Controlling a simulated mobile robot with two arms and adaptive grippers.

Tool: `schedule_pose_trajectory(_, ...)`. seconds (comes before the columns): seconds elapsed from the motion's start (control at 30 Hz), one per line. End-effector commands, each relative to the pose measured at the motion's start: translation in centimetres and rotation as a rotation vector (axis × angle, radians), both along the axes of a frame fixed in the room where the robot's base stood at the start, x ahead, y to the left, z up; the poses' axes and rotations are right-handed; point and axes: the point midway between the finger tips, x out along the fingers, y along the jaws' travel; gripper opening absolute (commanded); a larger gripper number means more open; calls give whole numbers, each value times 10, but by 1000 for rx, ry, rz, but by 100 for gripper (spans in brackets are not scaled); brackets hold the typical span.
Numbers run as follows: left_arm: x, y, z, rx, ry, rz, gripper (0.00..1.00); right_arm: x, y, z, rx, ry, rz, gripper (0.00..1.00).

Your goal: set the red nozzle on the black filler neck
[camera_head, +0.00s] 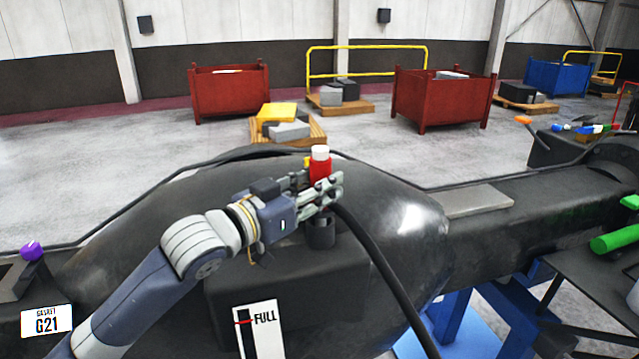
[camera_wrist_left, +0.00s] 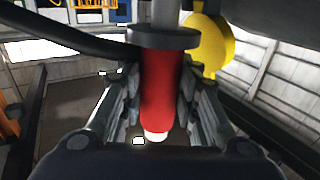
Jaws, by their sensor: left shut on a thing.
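The red nozzle (camera_head: 320,168) has a white cap and stands about upright in the camera_head view. My left gripper (camera_head: 325,192) is shut around its red body from the left. The black filler neck (camera_head: 320,233) is a short dark cylinder right below the gripper. The fingers hide the nozzle's lower end in that view, so I cannot tell whether it touches the neck. In the left wrist view the red nozzle (camera_wrist_left: 161,92) lies between my left fingers (camera_wrist_left: 160,110), with a black collar and a grey stem beyond its upper end. My right gripper is not in view.
A black hose (camera_head: 385,265) runs down in front of the large dark casting (camera_head: 405,222). A FULL gauge (camera_head: 258,330) is on the block below. A yellow round part (camera_wrist_left: 210,46) is beside the nozzle. Red bins (camera_head: 229,92) stand far back on open floor.

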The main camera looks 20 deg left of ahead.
Motion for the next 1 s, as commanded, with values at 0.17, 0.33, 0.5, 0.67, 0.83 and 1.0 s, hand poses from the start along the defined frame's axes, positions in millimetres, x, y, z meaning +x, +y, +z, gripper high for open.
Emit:
schedule_pose_trajectory(0.17,0,0,-3,-1,-5,0,12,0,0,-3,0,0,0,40)
schedule_pose_trajectory(0.33,0,0,-7,-1,-5,0,12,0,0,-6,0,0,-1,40)
schedule_pose_trajectory(0.5,0,0,-11,-2,-6,0,12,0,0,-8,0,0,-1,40)
schedule_pose_trajectory(0.67,0,0,-15,-1,-6,0,12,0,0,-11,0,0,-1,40)
schedule_pose_trajectory(0.83,0,0,-19,-1,-6,0,12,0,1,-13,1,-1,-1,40)
schedule_pose_trajectory(1.0,0,0,-21,-1,-6,0,40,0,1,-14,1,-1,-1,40)
